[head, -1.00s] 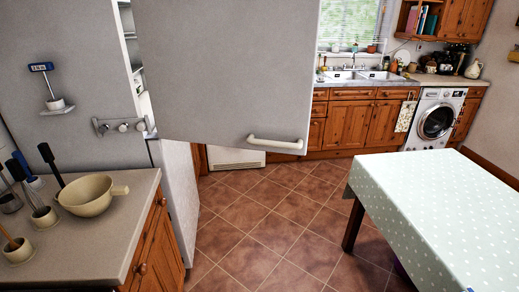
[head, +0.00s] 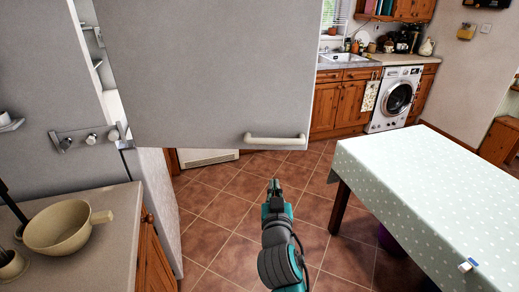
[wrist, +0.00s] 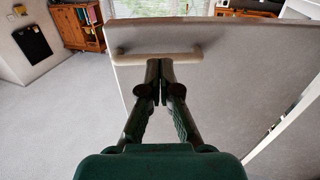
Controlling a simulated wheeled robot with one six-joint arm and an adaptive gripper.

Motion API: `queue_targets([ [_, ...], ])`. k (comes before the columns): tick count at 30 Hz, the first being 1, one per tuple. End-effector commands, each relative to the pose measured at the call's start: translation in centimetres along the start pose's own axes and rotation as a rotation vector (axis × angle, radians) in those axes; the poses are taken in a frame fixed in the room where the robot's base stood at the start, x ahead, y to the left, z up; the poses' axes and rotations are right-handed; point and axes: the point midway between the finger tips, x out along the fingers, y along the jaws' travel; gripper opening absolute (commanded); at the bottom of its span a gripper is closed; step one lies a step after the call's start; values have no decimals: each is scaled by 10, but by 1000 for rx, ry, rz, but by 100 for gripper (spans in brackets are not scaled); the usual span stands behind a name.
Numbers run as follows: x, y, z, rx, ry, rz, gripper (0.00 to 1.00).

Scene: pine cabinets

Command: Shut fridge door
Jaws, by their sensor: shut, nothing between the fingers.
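The fridge door (head: 210,70) is a large grey panel that stands open in the head view, swung out from the fridge body (head: 48,75) at the left. A pale bar handle (head: 275,141) runs along the door's lower edge. My gripper (head: 273,184) is below the handle in the head view, its fingers together and empty. In the wrist view the gripper (wrist: 160,64) points at the door (wrist: 230,90), with its fingertips close to the handle (wrist: 155,58). I cannot tell whether they touch it. The fridge's inside shows only as a narrow strip with shelf edges.
A table with a dotted cloth (head: 430,190) stands at the right. A counter (head: 85,245) with a cream bowl (head: 66,227) is at the lower left. Tiled floor (head: 235,215) is open between them. A washing machine (head: 396,98) stands at the back.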

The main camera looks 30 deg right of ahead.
Motion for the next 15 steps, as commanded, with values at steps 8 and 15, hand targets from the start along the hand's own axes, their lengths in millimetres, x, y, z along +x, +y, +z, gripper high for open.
queue_targets([
  [8,17,4,-16,20,10,37,0],
  [15,53,6,-17,20,10,38,0],
])
